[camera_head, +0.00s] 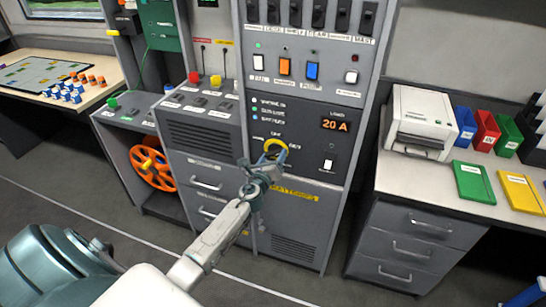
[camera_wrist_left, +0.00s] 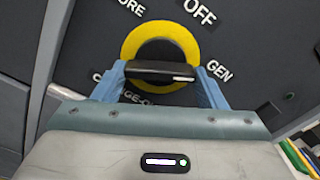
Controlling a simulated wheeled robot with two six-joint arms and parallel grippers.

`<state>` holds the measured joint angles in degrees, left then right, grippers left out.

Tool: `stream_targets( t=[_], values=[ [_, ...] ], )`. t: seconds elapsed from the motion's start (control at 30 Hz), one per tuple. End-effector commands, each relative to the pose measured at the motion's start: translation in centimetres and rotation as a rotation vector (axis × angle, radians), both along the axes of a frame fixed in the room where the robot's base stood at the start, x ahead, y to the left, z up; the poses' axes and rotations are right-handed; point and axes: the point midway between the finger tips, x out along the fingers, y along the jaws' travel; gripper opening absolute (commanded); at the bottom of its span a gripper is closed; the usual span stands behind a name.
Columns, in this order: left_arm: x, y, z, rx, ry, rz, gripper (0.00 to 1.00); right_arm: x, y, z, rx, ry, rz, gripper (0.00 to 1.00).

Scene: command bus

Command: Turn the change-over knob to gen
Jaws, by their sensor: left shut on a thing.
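The change-over knob is a black bar handle (camera_wrist_left: 158,68) inside a yellow ring (camera_wrist_left: 137,38) on the dark panel. My left gripper (camera_wrist_left: 160,80) is shut on the knob, with one blue finger at each end of the bar. In the left wrist view the white mark on the bar is at its right end, on the side of the GEN label (camera_wrist_left: 219,70). The OFF label (camera_wrist_left: 200,12) is above it. In the head view the yellow ring (camera_head: 277,146) shows just beyond my left gripper (camera_head: 266,162), which hides most of the knob. My right gripper is out of view.
A load display (camera_head: 336,125) reads 20 A, with a white rocker switch (camera_head: 328,164) below it. A printer (camera_head: 418,120) and coloured trays are on the right desk. The floor in front is clear.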

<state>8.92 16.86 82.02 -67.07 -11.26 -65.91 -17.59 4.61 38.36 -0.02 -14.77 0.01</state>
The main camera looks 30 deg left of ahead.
Motion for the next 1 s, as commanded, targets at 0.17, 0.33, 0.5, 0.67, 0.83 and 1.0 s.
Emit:
stream_targets(
  t=[0.17, 0.33, 0.5, 0.67, 0.83, 1.0],
  values=[
    [-0.06, -0.01, -0.21, 0.021, 0.009, 0.0, 0.43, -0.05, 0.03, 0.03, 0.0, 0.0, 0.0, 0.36],
    [-0.07, -0.01, -0.22, 0.024, 0.01, 0.0, 0.43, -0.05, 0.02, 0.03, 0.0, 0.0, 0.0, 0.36],
    [-0.07, -0.01, -0.22, 0.024, 0.01, 0.0, 0.43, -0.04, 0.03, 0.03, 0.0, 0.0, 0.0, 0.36],
    [-0.06, 0.0, -0.21, 0.025, 0.009, 0.001, 0.87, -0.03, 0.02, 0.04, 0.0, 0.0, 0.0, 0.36],
    [-0.03, 0.0, -0.11, 0.024, 0.007, 0.0, 0.87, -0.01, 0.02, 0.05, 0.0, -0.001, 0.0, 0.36],
    [-0.35, -0.08, -0.09, 0.023, 0.006, 0.0, 0.87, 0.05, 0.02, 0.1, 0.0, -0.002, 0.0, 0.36]
  ],
)
